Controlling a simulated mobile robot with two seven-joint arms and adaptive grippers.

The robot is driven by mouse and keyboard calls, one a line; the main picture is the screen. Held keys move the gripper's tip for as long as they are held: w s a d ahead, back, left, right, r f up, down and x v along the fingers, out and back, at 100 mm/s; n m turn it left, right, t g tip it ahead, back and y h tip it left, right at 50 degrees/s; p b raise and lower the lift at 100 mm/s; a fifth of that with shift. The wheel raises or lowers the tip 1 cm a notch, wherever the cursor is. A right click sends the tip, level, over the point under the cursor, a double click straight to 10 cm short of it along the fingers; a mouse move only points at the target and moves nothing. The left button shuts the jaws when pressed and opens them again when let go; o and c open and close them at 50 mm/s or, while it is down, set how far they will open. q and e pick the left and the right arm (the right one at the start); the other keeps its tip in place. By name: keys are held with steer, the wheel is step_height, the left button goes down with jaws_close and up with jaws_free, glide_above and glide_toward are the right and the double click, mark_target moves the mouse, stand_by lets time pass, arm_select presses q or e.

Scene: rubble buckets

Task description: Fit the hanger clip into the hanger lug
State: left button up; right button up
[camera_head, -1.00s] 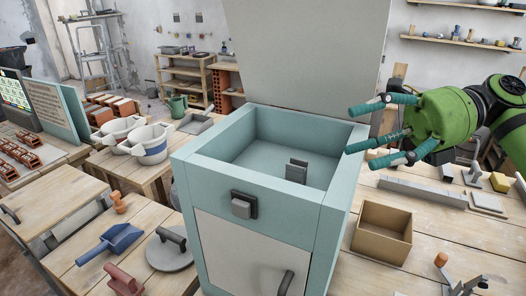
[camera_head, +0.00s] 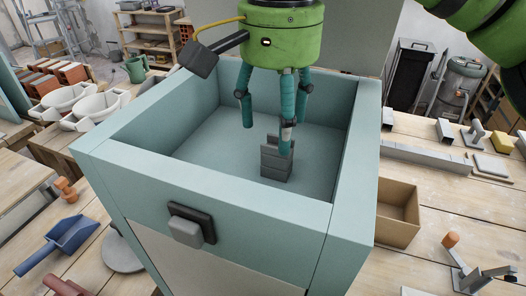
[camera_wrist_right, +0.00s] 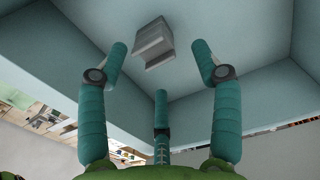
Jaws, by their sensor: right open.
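A grey stepped, slotted piece (camera_head: 273,163) stands on the floor of the open teal box (camera_head: 265,203). It also shows in the right wrist view (camera_wrist_right: 152,45). I cannot tell whether it is the hanger clip or the hanger lug. My right gripper (camera_head: 278,132) points down into the box with its three fingers spread, open and empty. One finger overlaps the grey piece's top in the head view; contact is unclear. In the wrist view the piece lies beyond and between the fingertips. A light grey block on a dark plate (camera_head: 190,226) is fixed to the box's front. My left gripper is out of view.
The teal walls surround my right gripper closely. A cardboard box (camera_head: 398,228) and a long grey bar (camera_head: 425,161) are on the bench at right. White buckets (camera_head: 95,108) and a blue scoop (camera_head: 58,243) are at left.

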mark_target(277, 155)
steer(key=shift+s+d+f, duration=0.1)
steer(key=shift+s+f, duration=0.05)
steer(key=shift+f, duration=0.3)
steer(key=f+p, duration=0.1)
steer(key=f, duration=0.3)
steer(key=shift+s+f, duration=0.15)
steer(key=shift+s, duration=0.05)
steer(key=shift+w+f, duration=0.1)
steer(key=shift+f, duration=0.15)
steer(key=c, duration=1.2)
